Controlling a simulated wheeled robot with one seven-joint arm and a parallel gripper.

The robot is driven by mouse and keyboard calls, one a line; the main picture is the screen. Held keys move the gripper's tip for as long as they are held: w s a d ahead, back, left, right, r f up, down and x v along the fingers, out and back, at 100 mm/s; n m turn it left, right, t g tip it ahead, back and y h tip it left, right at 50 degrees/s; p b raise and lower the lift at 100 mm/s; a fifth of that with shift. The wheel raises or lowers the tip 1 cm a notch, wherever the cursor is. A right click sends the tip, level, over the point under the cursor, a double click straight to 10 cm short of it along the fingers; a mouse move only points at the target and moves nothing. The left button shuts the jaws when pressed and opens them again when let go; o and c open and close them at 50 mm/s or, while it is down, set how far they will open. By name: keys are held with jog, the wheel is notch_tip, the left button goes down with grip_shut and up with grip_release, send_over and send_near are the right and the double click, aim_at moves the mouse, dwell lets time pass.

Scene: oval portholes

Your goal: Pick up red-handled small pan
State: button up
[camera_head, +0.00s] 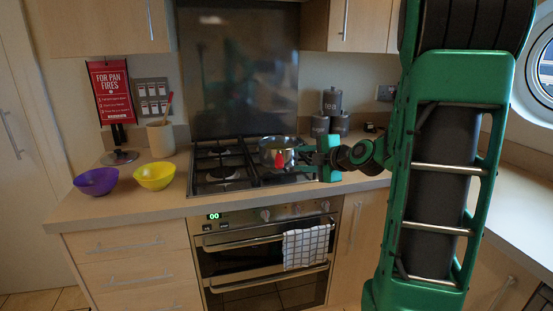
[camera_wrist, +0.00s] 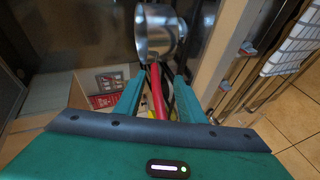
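The small metal pan (camera_head: 270,146) is at the right half of the hob, its red handle (camera_head: 279,160) pointing toward the front. In the wrist view the pan (camera_wrist: 158,36) is just beyond my fingertips, and its red handle (camera_wrist: 157,92) runs back between my two fingers. My gripper (camera_head: 306,158) reaches in from the right, beside the handle. In the wrist view my gripper (camera_wrist: 159,88) is open, with a finger on each side of the handle and gaps showing between them. Whether either finger touches the handle is hard to tell.
The black gas hob (camera_head: 225,172) sits in the counter. A purple bowl (camera_head: 97,181), a yellow bowl (camera_head: 154,176) and a utensil pot (camera_head: 161,140) stand to its left. Grey canisters (camera_head: 332,101) stand behind my gripper. The oven (camera_head: 262,262) with a checked towel (camera_head: 305,246) is below.

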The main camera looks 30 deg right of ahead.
jog(key=x, duration=1.1)
jog(key=shift+w+d+r, duration=0.15)
jog(key=shift+d+r, duration=0.1)
jog(key=shift+r, duration=0.15)
jog(key=shift+c, duration=0.6)
grip_shut()
jog(key=shift+f, duration=0.15)
